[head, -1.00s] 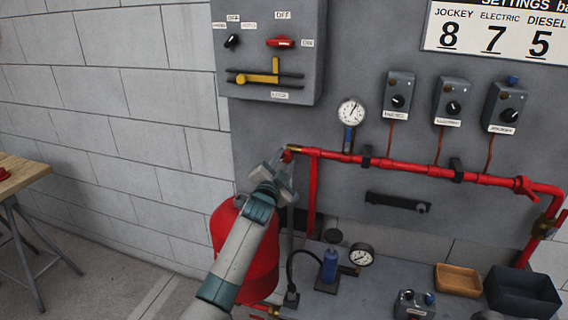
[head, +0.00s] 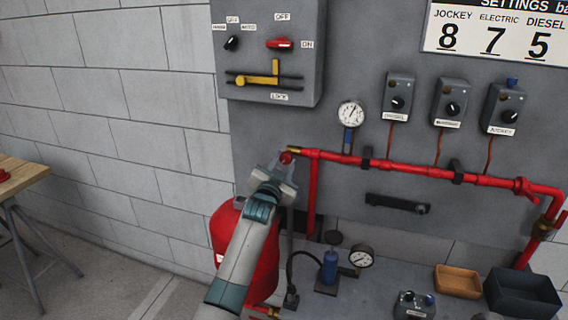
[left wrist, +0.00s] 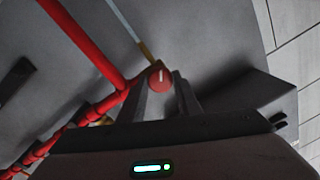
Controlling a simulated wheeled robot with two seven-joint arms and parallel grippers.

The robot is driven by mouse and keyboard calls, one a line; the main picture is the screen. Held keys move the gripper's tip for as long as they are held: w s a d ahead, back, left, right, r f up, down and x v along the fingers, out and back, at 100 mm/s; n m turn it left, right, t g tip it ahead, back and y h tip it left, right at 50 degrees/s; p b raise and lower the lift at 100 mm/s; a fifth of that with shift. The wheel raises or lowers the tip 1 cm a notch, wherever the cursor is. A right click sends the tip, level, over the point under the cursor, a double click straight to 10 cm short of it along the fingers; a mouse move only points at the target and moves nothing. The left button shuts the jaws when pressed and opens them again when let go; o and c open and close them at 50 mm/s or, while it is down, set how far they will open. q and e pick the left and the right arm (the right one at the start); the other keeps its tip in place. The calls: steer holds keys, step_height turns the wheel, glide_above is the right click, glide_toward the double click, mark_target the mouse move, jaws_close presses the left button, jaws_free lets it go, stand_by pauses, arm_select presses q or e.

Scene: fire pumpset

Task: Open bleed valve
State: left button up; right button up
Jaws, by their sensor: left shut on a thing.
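The bleed valve's red round knob (head: 286,158) sits at the left end of the red pipe, just below a short brass end piece (head: 293,149). In the left wrist view the knob (left wrist: 159,78) shows a white line on its face, close to upright in the picture. My left gripper (head: 283,166) is at the knob, with one finger on each side of it. In the left wrist view the left gripper (left wrist: 161,88) is shut on the knob. My right gripper is not in view.
The red pipe (head: 400,168) runs right along the grey panel. A white-faced gauge (head: 351,114) stands above it. A grey switch box (head: 268,60) hangs above the gripper. A red tank (head: 262,265) stands below, behind my left arm. A wooden table (head: 20,172) is at the left.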

arm_select(q)
steer(key=o, duration=1.1)
steer(key=shift+c, duration=0.2)
steer(key=shift+s, duration=0.1)
